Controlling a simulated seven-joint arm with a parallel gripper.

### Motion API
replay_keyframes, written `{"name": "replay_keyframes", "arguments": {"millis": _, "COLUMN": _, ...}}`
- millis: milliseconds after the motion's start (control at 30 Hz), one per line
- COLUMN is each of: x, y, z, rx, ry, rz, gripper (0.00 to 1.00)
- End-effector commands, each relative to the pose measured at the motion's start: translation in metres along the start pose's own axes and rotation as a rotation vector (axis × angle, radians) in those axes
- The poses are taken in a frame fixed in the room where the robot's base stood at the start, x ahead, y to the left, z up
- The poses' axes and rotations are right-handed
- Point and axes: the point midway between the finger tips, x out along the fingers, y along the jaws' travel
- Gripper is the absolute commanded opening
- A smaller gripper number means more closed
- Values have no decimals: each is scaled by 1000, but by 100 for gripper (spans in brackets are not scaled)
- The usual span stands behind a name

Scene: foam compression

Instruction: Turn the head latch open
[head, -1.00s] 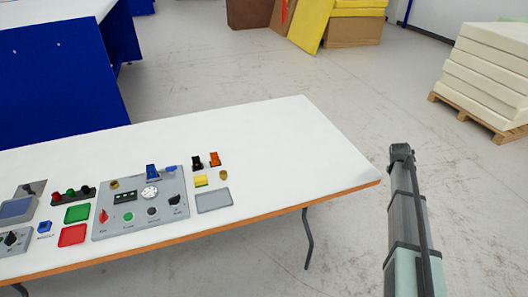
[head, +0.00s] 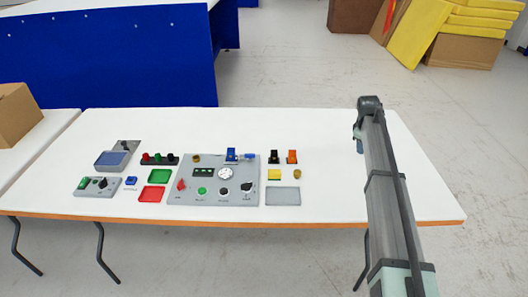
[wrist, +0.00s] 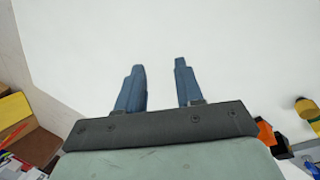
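The grey control panel (head: 215,192) lies on the white table in the head view. It carries a red pointer knob (head: 181,184) at its left, a black knob (head: 247,187) at its lower right, a round dial (head: 226,173) and a blue clamp-like part (head: 231,154) at its top edge. The labels are too small to read, so I cannot tell which part is the head latch. My gripper (wrist: 159,66) is open and empty in the wrist view, its blue fingers apart. In the head view it is over the table's right part, well right of the panel and apart from it.
Black and orange clips (head: 291,156), a yellow block (head: 274,174), a brass knob (head: 297,174) and a grey tray (head: 283,196) lie right of the panel. Red and green trays (head: 152,194) and smaller control boxes (head: 97,187) lie left. The table's right end (head: 425,190) is mostly clear.

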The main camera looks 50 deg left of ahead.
Motion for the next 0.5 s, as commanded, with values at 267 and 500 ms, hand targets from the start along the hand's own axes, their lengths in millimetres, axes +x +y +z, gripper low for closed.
{"name": "replay_keyframes", "arguments": {"millis": 267, "x": -60, "y": -93, "z": -146, "rx": -314, "ry": 49, "rz": -100, "gripper": 36}}
{"name": "replay_keyframes", "arguments": {"millis": 500, "x": -118, "y": -191, "z": -248, "rx": -585, "ry": 88, "rz": -180, "gripper": 36}}
